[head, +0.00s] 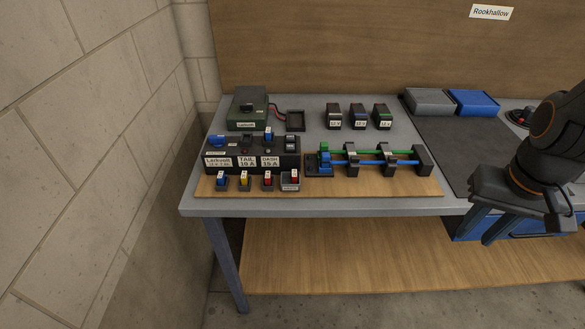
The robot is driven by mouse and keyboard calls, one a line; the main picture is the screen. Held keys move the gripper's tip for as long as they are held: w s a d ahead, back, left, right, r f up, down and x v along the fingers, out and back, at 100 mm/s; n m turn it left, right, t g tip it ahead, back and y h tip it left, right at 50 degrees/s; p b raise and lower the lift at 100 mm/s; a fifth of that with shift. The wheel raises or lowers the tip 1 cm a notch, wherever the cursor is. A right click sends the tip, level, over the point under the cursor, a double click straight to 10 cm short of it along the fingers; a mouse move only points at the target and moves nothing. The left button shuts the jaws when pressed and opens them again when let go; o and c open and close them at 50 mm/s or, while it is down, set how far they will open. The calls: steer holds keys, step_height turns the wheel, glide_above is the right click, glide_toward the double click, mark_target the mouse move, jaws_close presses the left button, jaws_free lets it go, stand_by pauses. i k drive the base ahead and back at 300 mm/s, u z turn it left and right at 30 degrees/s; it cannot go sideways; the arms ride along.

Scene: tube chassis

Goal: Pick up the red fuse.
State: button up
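A small red fuse (268,179) with a pale label stands in a dark holder in the front row, on the wooden board. A second small red piece (294,175) with a pale label stands in a light grey tray (291,187) just right of it; I cannot tell if it is also a fuse. A yellow fuse (244,178) and a blue fuse (222,178) stand to the left in like holders. My gripper (524,230) is at the far right, well away from the fuses, with its fingers apart and nothing seen between them.
A black fuse box (249,142) labelled TAIL and DASH stands behind the row. A rack with green and blue rods (375,153) is to the right. Several small boxes (357,116) stand behind. A dark mat (450,145) lies clear. A block wall (90,130) rises left.

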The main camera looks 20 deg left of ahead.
mark_target(268, 178)
steer(key=i, duration=0.45)
steer(key=u, duration=1.4)
